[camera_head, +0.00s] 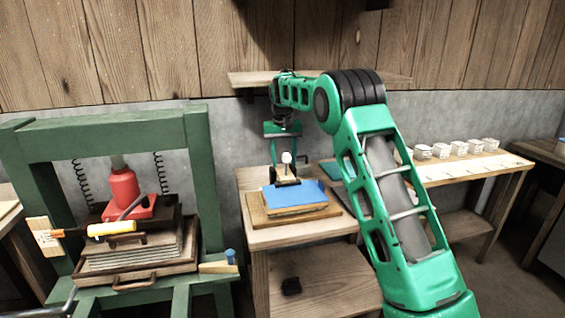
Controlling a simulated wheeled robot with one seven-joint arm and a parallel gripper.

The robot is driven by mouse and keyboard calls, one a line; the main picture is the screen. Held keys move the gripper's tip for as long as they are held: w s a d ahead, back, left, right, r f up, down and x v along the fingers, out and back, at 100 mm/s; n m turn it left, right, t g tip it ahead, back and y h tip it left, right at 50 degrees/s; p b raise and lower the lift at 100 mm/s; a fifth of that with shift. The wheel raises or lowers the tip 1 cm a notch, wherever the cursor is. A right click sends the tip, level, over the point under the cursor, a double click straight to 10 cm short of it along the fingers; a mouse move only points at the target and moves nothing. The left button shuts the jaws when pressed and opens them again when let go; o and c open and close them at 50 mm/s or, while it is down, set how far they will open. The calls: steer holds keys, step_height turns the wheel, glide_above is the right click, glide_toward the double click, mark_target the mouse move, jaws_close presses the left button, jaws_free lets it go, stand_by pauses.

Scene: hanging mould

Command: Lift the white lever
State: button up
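A small white-topped upright piece (287,157), which looks like the white lever, stands on a small wooden block (287,179). The block rests on a blue sheet (310,194) over a wooden board (262,216) on the middle bench. My green gripper (287,168) points down over this spot, its dark fingertips spread to either side of the white piece. A gap appears between the fingers and the white piece, so the gripper looks open. The view is small, and I cannot tell whether either finger touches it.
A green press frame (110,131) with a red jack (124,187) stands left, above stacked boards. A yellow-handled tool (112,228) lies there. A wooden shelf (248,79) hangs behind my arm.

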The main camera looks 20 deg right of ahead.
steer(key=shift+d, duration=0.2)
steer(key=shift+r, duration=0.1)
steer(key=r, duration=0.7)
steer(key=s+a+r, duration=0.1)
steer(key=r, duration=0.2)
steer(key=shift+r, duration=0.15)
